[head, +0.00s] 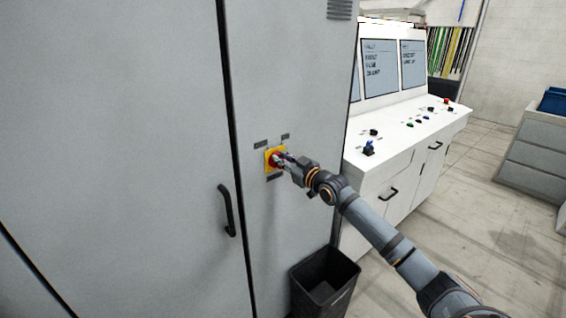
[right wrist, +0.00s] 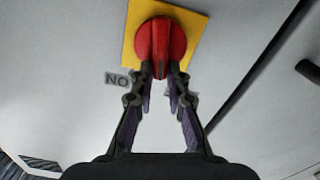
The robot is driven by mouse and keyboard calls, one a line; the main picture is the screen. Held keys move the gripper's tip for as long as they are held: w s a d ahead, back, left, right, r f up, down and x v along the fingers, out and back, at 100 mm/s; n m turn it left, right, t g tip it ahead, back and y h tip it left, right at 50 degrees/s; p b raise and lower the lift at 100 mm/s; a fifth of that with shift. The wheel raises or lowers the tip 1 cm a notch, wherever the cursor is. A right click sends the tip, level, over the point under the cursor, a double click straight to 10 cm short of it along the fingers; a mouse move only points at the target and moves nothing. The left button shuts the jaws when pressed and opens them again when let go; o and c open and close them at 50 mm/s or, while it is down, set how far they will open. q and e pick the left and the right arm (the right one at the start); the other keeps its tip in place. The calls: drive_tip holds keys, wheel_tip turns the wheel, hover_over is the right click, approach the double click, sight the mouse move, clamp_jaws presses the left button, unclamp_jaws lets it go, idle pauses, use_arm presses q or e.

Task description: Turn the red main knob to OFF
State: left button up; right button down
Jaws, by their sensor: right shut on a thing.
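The red main knob (head: 273,160) sits on a yellow square plate (head: 267,154) on the grey cabinet door. In the right wrist view the knob (right wrist: 161,38) is a round red disc with a raised grip bar, on its yellow plate (right wrist: 197,29). The bar stands about upright in that picture. My right gripper (right wrist: 160,72) is shut on the lower end of the bar, a fingertip on each side; it also shows in the head view (head: 282,160). A label (right wrist: 117,79) beside the plate reads as "NO" in this view. My left gripper is not in view.
The grey cabinet (head: 140,130) has a black door handle (head: 227,210) left of the knob. A black bin (head: 324,281) stands on the floor below my right arm. A white control console (head: 395,150) with screens and buttons stands to the right.

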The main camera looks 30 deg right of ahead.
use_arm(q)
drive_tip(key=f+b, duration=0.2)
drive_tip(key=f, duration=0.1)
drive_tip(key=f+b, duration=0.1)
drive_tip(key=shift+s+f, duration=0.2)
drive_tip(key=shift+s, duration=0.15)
use_arm(e)
drive_tip(key=n, duration=0.3)
drive_tip(key=shift+a+f, duration=0.2)
drive_tip(key=shift+a, duration=0.05)
drive_tip(key=c, duration=1.3)
unclamp_jaws()
